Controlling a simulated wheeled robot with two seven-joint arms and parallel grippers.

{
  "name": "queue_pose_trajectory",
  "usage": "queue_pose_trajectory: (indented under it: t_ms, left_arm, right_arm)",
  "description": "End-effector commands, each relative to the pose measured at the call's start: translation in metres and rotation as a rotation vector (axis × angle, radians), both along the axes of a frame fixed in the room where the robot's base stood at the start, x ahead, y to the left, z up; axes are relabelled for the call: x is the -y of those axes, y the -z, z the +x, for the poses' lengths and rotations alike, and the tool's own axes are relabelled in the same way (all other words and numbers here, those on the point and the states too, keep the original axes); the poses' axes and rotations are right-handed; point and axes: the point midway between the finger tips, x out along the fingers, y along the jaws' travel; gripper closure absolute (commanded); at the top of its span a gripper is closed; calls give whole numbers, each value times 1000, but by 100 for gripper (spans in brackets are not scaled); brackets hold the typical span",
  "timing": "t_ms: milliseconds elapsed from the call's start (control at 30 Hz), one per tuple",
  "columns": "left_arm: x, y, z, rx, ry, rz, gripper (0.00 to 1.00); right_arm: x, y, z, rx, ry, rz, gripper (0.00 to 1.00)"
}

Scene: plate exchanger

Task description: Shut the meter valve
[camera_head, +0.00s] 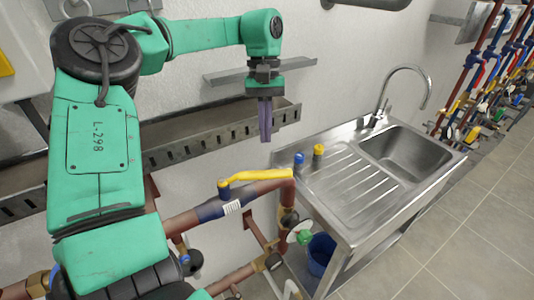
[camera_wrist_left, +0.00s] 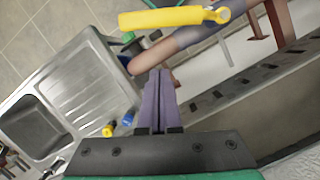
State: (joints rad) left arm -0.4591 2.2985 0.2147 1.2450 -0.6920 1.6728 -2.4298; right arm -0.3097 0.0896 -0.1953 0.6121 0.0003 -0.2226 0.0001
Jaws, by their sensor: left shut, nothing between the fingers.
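A valve with a long yellow lever (camera_head: 262,176) sits on a red-brown pipe (camera_head: 265,188) below the wall tray. The lever lies roughly along the pipe, with its pivot at the left end beside a dark blue sleeve (camera_head: 235,207) with a white label. The yellow lever (camera_wrist_left: 172,18) also shows at the top of the left wrist view. I cannot tell from any marking whether it is the meter valve. My left gripper (camera_head: 265,138) points down above the lever, apart from it; its purple fingers (camera_wrist_left: 160,78) are together and empty. My right gripper is out of view.
A perforated metal tray (camera_head: 190,145) runs along the wall behind my left gripper. A steel sink (camera_head: 345,185) stands to the right, with blue and yellow caps at its corner. Below are a green-handled valve (camera_head: 304,237) and a blue bucket (camera_head: 320,255). The floor at right is clear.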

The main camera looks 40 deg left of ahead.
Motion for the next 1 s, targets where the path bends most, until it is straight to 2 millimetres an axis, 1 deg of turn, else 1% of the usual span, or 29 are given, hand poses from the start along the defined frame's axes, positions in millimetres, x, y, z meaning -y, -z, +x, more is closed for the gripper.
queue_pose_trajectory:
  t_ms: [33,167,200,233,400,500,867,1000]
  left_arm:
    - [3,8,-3,-4,2,-5,100]
    - [8,35,-8,-4,2,-5,100]
    - [15,30,-13,0,3,-4,100]
    - [19,29,-17,2,4,-4,100]
    - [34,33,-31,1,0,-2,100]
    - [36,35,-33,1,-1,-2,100]
    - [37,36,-34,2,0,-1,100]
    - [38,37,-39,2,12,-2,100]
  right_arm:
    - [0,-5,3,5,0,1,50]
    - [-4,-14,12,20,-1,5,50]
    - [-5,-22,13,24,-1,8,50]
    - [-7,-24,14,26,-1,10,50]
    - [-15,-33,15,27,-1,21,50]
    - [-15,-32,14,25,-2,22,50]
    - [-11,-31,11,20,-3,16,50]
    - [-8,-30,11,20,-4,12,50]
